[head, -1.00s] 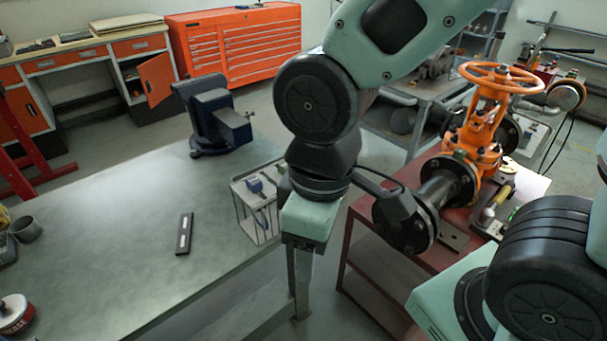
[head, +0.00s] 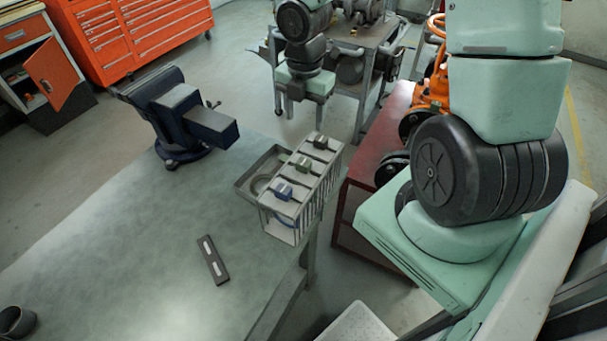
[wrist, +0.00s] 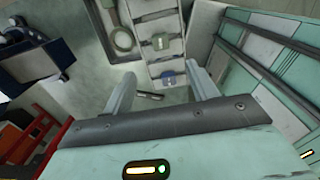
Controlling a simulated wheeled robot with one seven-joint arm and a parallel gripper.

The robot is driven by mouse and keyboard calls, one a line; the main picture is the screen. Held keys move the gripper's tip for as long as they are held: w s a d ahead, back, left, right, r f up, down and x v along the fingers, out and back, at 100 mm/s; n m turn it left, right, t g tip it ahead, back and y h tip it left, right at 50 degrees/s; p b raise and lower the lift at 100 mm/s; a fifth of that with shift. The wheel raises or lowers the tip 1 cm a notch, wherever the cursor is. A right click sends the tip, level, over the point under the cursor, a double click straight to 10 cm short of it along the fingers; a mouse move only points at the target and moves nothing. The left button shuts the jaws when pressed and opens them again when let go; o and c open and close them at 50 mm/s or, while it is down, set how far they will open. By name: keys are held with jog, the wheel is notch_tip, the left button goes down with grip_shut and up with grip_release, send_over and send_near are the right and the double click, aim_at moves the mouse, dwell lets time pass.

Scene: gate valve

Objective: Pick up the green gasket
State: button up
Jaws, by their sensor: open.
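A wire rack (head: 318,190) stands at the table's right edge with several tabbed items in a row. Its middle item has a grey-green tab (head: 301,163), also seen in the wrist view (wrist: 160,42); it is the only greenish one, but I cannot make out a gasket below it. The front item has a blue tab (head: 283,190), in the wrist view (wrist: 168,77) near my fingers. My gripper (wrist: 162,88) is open and empty, its fingers apart. In the head view my gripper (head: 304,106) hangs beyond the rack, clear of it.
A grey tray with a ring (head: 262,184) sits beside the rack. A blue vise (head: 185,115) stands at the table's back corner, and a dark slotted bar (head: 213,260) lies on the table (head: 120,240). A red cart (head: 375,155) with the orange valve (head: 437,75) is to the right.

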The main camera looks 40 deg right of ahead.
send_over(304, 162)
notch_tip(304, 162, down, 10)
jog(key=shift+w+d+r+b, duration=0.1)
jog(key=shift+d+r+b, duration=0.05)
jog(key=shift+r+b, duration=0.15)
jog(key=shift+f+p, duration=0.55)
jog(key=shift+f, duration=2.1)
grip_shut()
